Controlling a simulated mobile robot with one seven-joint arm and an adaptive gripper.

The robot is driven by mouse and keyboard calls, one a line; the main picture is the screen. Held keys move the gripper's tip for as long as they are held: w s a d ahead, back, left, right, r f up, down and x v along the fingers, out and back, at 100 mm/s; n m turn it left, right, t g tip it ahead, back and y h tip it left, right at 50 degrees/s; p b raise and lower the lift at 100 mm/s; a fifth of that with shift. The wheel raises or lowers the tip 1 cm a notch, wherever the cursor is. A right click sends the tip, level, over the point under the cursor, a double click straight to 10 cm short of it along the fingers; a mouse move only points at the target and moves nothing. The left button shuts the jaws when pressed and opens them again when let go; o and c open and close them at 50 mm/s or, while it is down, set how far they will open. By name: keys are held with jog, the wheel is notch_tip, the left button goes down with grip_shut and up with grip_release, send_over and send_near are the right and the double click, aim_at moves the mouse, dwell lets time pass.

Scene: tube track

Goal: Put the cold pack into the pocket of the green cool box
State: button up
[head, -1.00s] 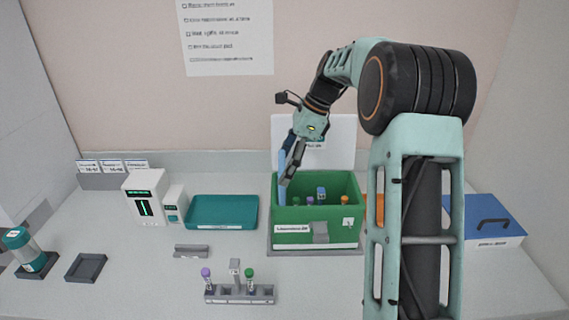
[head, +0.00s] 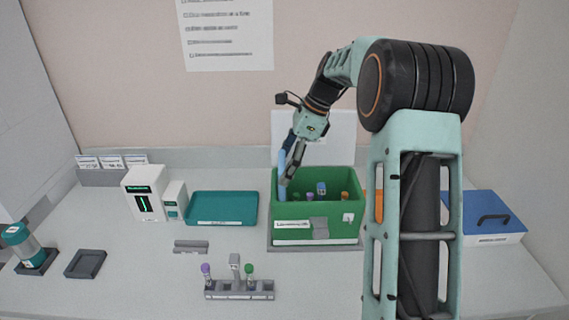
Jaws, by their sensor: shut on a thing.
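The green cool box (head: 340,233) stands open right of centre, its white lid (head: 335,140) raised behind it. Several capped tubes show inside. My gripper (head: 289,170) points down over the left end of the box and is shut on the light blue cold pack (head: 281,171). The pack hangs upright at the box's left inner side, its lower part inside the rim. The front wall hides its bottom end, so I cannot tell how deep in the pocket it sits.
A teal tray (head: 221,222) lies left of the box, with a white device (head: 144,193) further left. A tube rack (head: 240,296) stands in front. A blue box with a handle (head: 490,225) is at right.

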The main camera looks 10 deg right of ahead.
jog(key=shift+f+b, duration=0.35)
jog(key=shift+f, duration=0.9)
jog(key=shift+f, duration=0.5)
jog(key=shift+f, duration=0.25)
jog(key=shift+f, duration=0.1)
dwell(0.3)
